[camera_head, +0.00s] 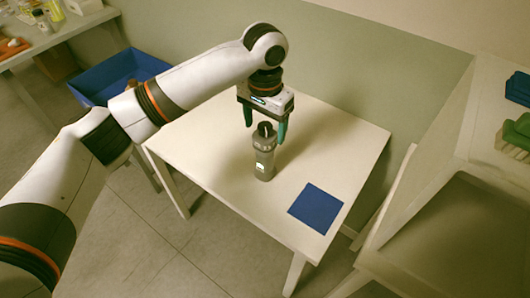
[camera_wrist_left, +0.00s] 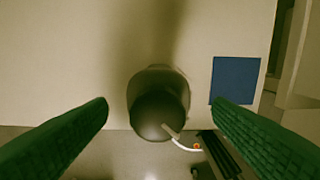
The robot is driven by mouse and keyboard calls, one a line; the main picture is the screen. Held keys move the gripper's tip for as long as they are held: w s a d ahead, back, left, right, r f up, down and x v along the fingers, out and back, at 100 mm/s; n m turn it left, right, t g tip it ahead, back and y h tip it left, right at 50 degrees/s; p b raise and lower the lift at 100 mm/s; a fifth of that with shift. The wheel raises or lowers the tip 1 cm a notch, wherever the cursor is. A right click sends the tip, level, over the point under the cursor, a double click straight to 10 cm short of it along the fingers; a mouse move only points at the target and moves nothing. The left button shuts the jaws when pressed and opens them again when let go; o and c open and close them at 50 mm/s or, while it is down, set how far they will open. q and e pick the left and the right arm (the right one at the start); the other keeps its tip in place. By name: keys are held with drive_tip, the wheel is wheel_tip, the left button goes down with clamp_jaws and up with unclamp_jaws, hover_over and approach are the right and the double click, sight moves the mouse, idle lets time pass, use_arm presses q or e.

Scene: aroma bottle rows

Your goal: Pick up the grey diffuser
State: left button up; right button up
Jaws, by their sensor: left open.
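The grey diffuser (camera_head: 264,158) stands upright on a small white table. It has a dark rounded top and a small pale label. My left gripper (camera_head: 265,124) is over it, pointing down, with its green fingers apart. In the left wrist view the diffuser (camera_wrist_left: 158,105) is seen from above, between and beyond the two fingertips (camera_wrist_left: 160,104). The fingers do not appear to touch it. My right gripper is not in view.
A blue square mat (camera_head: 316,207) lies on the white table (camera_head: 222,172), right of the diffuser. A blue bin (camera_head: 92,82) stands on the floor behind. Another table (camera_head: 50,39) with small items is at upper left. A shelf unit with green and blue objects (camera_head: 515,132) is at right.

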sight(265, 138)
use_arm(q)
wheel_tip(265, 138, down, 4)
drive_tip(key=shift+w+r+p, duration=0.1)
drive_tip(key=shift+p, duration=0.2)
drive_tip(key=shift+f, duration=0.45)
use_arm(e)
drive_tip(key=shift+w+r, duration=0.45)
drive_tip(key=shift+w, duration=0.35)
use_arm(q)
drive_tip(key=shift+c, duration=1.2)
drive_tip(key=c, duration=1.2)
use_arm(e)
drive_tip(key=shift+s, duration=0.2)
